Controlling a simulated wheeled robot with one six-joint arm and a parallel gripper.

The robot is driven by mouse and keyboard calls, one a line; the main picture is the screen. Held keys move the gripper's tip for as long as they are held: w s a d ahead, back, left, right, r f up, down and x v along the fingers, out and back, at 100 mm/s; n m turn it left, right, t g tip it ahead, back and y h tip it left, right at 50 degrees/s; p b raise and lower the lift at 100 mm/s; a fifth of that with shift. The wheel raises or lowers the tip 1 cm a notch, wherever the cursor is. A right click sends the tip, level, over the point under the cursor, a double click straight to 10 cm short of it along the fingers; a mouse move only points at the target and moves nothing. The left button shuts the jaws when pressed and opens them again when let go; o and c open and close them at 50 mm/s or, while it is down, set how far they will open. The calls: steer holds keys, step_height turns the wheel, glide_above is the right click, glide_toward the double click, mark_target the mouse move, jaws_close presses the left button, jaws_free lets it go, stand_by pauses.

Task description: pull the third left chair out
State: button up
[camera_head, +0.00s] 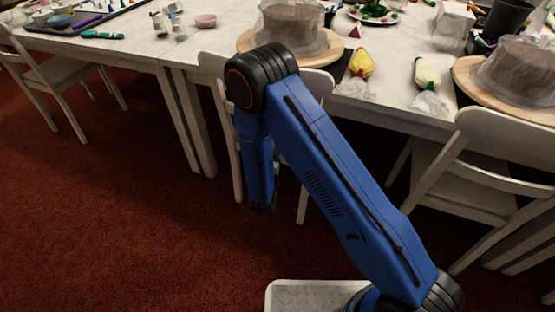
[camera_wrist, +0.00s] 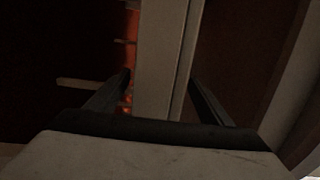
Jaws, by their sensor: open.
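Three white wooden chairs stand along the near side of the long table. The middle chair (camera_head: 219,68) is partly hidden behind my blue arm. The right chair (camera_head: 470,170) stands closer to me. I cannot tell from numbering alone which is the third left chair.
Red carpet (camera_head: 120,220) is clear at the left and front.

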steer(key=shift+x, duration=1.2)
jaws_close()
steer(key=shift+s, duration=0.1)
